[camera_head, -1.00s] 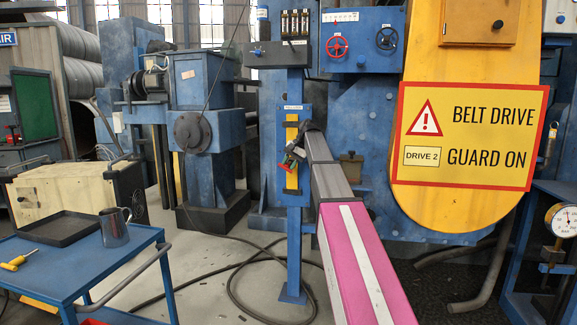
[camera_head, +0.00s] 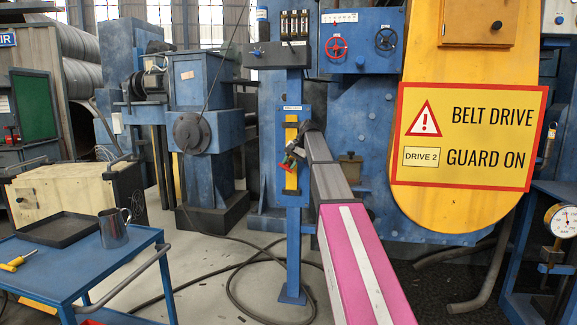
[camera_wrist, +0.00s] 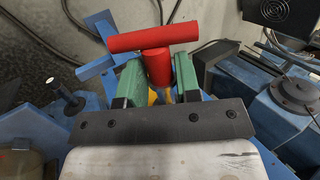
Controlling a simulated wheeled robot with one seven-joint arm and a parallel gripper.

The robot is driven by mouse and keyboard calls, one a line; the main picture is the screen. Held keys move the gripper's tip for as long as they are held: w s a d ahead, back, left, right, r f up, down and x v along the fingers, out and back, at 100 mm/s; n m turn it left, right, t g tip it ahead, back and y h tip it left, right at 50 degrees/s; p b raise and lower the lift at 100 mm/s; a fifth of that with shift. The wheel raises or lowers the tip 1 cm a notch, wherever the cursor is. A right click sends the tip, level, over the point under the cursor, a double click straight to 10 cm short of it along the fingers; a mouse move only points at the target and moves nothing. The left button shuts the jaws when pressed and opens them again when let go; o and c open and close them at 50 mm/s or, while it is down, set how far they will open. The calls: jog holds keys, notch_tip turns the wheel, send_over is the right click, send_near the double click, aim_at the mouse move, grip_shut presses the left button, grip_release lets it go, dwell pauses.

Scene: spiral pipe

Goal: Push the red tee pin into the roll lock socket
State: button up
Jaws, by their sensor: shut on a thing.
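The red tee pin (camera_wrist: 155,65) is between the green fingers of my gripper (camera_wrist: 157,80) in the wrist view, its crossbar sticking out beyond them. My gripper is shut on the pin's thick stem. In the head view my gripper (camera_head: 294,154) is small, in front of the yellow plate (camera_head: 291,131) on a blue post; a bit of red shows at its left side. The roll lock socket cannot be made out. I cannot tell whether the pin's tip touches or enters anything.
A blue cart (camera_head: 100,262) with a dark tray (camera_head: 58,229), a metal jug (camera_head: 113,228) and a yellow screwdriver (camera_head: 18,261) stands at lower left. The yellow belt guard (camera_head: 455,212) is at right. A dark cable (camera_head: 232,285) lies on the floor round the post.

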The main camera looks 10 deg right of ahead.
jog(key=shift+w+d, duration=0.3)
jog(key=shift+w, duration=0.4)
jog(key=shift+w+d, duration=0.25)
jog(key=shift+w, duration=0.4)
jog(key=o, duration=0.7)
jog(key=shift+s, duration=0.15)
jog(key=shift+s+a, duration=0.15)
jog(key=shift+s, duration=0.15)
jog(key=shift+s+a, duration=0.15)
jog(key=shift+s, duration=0.25)
grip_shut()
